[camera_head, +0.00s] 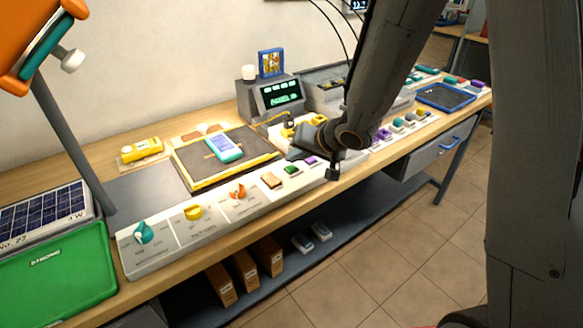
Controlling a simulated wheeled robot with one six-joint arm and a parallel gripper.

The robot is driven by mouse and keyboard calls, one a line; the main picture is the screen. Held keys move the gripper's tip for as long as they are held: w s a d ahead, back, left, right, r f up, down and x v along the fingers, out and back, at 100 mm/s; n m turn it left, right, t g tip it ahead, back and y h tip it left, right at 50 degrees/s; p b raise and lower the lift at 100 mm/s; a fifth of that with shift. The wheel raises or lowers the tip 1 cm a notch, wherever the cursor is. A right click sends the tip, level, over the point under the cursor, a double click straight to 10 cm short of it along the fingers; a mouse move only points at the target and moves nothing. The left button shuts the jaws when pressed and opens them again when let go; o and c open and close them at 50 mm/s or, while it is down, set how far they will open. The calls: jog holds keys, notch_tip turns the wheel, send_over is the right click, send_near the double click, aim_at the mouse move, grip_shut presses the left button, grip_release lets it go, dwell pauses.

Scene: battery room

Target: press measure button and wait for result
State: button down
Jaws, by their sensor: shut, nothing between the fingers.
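A long pale control panel (200,228) runs along the front edge of the bench. It has a teal knob (143,233), a yellow knob (194,212) and an orange knob (238,191), then a tan button (271,181), a green button (292,169) and a purple button (310,160). Their labels are too small to read, so I cannot tell which is the measure button. A grey instrument (281,96) at the back shows green text I cannot read clearly. My gripper (333,170) is shut and empty, just right of the purple button; contact cannot be told.
A teal and white device (224,148) lies on a dark yellow-edged mat (192,176). A yellow device (141,150) lies to its left. A green box (62,270) and a solar panel (45,215) stand at left. A blue tray (446,97) lies far right. My arm hides part of the bench.

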aim_at(294, 170)
jog(key=shift+f, duration=0.2)
jog(key=shift+f, duration=0.25)
jog(key=shift+f, duration=0.35)
dwell(0.9)
jog(key=shift+r, duration=0.15)
jog(key=shift+r+p, duration=0.65)
jog(key=shift+p, duration=0.5)
notch_tip(294, 170, up, 5)
jog(key=p, duration=0.6)
dwell(0.6)
